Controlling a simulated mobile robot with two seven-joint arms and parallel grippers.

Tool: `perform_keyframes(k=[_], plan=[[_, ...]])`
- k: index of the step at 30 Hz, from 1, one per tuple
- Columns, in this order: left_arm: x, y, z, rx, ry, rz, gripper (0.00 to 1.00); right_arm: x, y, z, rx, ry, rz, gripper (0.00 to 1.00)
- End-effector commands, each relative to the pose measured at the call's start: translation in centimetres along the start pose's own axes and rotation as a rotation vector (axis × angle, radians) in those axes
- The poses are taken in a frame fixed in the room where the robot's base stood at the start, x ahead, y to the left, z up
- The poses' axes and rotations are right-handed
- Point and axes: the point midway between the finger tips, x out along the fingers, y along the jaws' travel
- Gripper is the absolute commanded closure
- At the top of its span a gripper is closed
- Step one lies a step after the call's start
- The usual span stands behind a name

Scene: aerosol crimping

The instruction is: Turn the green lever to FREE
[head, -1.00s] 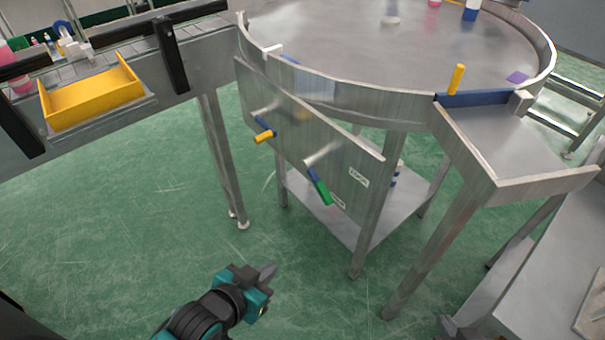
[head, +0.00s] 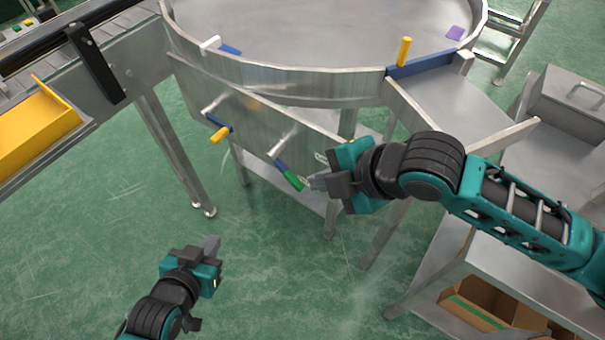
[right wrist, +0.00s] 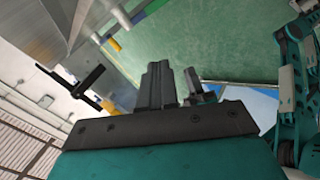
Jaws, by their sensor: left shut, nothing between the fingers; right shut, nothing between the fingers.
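The green lever (head: 291,179) is on the steel front panel (head: 250,118) under the round table. Its blue arm runs from a metal shaft down and right to the green grip. My right gripper (head: 316,183) is shut and empty, its fingertips just right of the green grip; I cannot tell whether they touch. My right gripper hides most of the panel's labels, so FREE is not readable. My left gripper (head: 210,248) is shut and empty over the floor, lower left.
A lever with a yellow grip (head: 220,134) sits left of the green one on the panel. A yellow upright handle (head: 404,50) stands on the table's rim. A yellow bin (head: 35,125) is at left. Table legs stand below the panel. Open floor (head: 90,235) lies front left.

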Motion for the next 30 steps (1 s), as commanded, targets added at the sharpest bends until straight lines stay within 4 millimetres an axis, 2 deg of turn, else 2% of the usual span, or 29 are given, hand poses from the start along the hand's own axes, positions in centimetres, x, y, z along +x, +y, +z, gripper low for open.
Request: perform_keyframes(k=[3, 6, 10, 16, 20, 30], plan=[[0.0, 0.0, 0.0, 0.000, 0.000, 0.000, 1.00, 0.0, 0.4, 2.0, -0.203, -0.012, -0.036, 1.00], [0.0, 0.0, 0.0, 0.000, 0.000, 0.000, 1.00, -0.2, 0.5, 3.4, -0.313, -0.015, -0.060, 1.00], [0.0, 0.0, 0.0, 0.000, 0.000, 0.000, 1.00, -0.3, 0.5, 4.6, -0.385, -0.019, -0.077, 1.00], [0.1, 0.0, 0.1, 0.000, 0.000, 0.000, 1.00, 0.5, 0.4, 4.9, -0.406, -0.017, -0.082, 1.00], [0.3, 0.0, 0.4, 0.000, 0.000, 0.000, 1.00, 2.5, 0.1, 4.8, -0.405, -0.014, -0.082, 1.00], [0.8, 0.0, 1.1, 0.000, 0.000, 0.000, 1.00, 9.7, -0.4, 5.1, -0.403, -0.016, -0.082, 1.00]])
